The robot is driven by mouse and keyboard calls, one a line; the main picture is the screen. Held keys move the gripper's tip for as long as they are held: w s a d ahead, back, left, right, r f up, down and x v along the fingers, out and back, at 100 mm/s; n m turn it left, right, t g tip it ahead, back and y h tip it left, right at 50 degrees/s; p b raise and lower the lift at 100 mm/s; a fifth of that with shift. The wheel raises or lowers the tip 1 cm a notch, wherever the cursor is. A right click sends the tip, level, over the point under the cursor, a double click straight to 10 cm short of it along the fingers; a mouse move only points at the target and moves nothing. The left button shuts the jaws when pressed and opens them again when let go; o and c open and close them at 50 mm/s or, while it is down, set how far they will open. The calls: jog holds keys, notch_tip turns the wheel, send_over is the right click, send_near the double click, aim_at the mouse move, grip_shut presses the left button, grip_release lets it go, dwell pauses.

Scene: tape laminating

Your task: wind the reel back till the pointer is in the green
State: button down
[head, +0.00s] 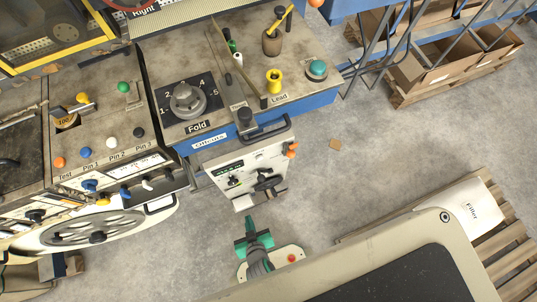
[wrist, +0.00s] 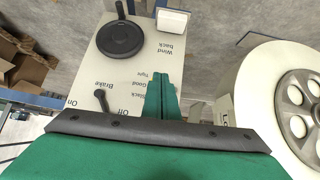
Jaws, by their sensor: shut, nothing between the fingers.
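A pale control plate (wrist: 140,65) shows upside down in the wrist view. It carries a black round wheel with a small handle (wrist: 121,38), a white block (wrist: 172,22) near the words "Wind back", and a black brake lever (wrist: 101,98) between "On" and "Off". The words "Tight", "Good" and "Slack" stand left of my gripper (wrist: 160,90), whose green fingers are shut and empty over the plate. The pointer and green zone are hidden or too small to see. A white reel with a grey holed hub (wrist: 290,98) is at right. In the head view my gripper (head: 248,236) is below a white panel (head: 245,170).
In the head view a bench with a Fold dial (head: 188,100) and small tools stands above the panel. A large holed disc (head: 90,230) is at left. A filler sack (head: 470,220) lies on a pallet at right. Grey floor is clear between.

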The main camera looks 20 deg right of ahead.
jog(key=w+d+f+g+h, duration=0.1)
jog(key=w+d+f, duration=0.2)
jog(key=f, duration=0.5)
jog(key=w+d+f+g+h, duration=0.2)
jog(key=w+d+f, duration=0.2)
jog(key=f, duration=0.4)
jog(key=w+d+f+g+h, duration=0.1)
jog(key=w+d+f, duration=0.3)
jog(key=f, duration=0.4)
jog(key=shift+w+d+m+h, duration=0.15)
jog(key=shift+d+m+h, duration=0.2)
jog(key=shift+d, duration=0.35)
jog(key=shift+w+f+g, duration=0.1)
jog(key=shift+g, duration=0.2)
